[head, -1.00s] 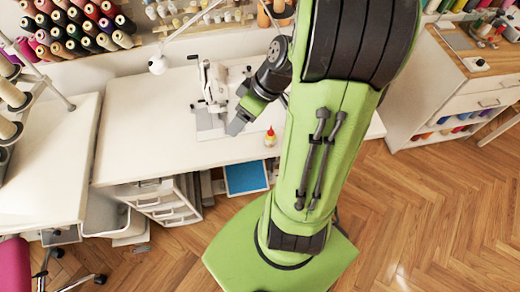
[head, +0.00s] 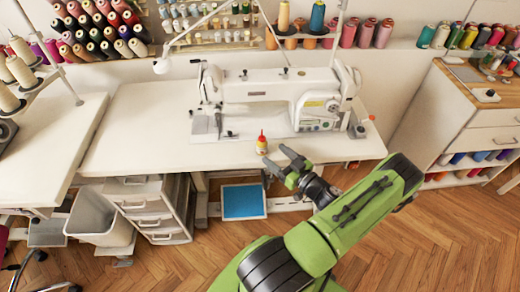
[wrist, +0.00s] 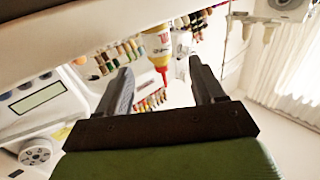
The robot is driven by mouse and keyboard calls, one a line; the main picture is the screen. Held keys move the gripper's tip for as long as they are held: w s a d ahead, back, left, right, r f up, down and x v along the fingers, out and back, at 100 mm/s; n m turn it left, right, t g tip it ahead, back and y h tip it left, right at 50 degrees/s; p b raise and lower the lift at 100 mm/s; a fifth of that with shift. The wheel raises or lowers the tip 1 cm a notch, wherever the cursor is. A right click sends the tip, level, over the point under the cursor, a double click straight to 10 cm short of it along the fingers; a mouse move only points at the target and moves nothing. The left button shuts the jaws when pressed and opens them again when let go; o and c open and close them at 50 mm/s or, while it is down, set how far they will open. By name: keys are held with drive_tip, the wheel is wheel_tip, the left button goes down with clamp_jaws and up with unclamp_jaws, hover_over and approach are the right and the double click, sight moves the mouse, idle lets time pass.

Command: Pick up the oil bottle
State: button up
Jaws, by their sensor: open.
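The oil bottle (head: 261,145) is small and upright, with a white and yellow body and a red tip. It stands near the front edge of the white sewing table (head: 150,130). My gripper (head: 274,154) is open and empty at the table's front edge, just right of and in front of the bottle, its fingers pointing toward it. In the wrist view the bottle (wrist: 158,45) appears upside down, red tip downward, in the gap between the two finger ends (wrist: 159,68). It looks beyond the fingertips, with no visible contact.
A white sewing machine (head: 275,98) stands behind the bottle. A lamp (head: 162,66) reaches over the table. Drawers (head: 150,205), a grey bin (head: 98,218) and a blue-topped pedal (head: 243,201) are below. Thread racks line the back wall. The tabletop left of the bottle is clear.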

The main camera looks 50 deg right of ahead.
sight(258, 141)
drive_tip(key=w, duration=0.3)
drive_tip(key=w+d+b, duration=0.1)
drive_tip(key=w, duration=0.2)
drive_tip(key=w+d, duration=0.1)
drive_tip(key=w, duration=0.2)
drive_tip(key=shift+w, duration=0.2)
drive_tip(key=c, duration=1.1)
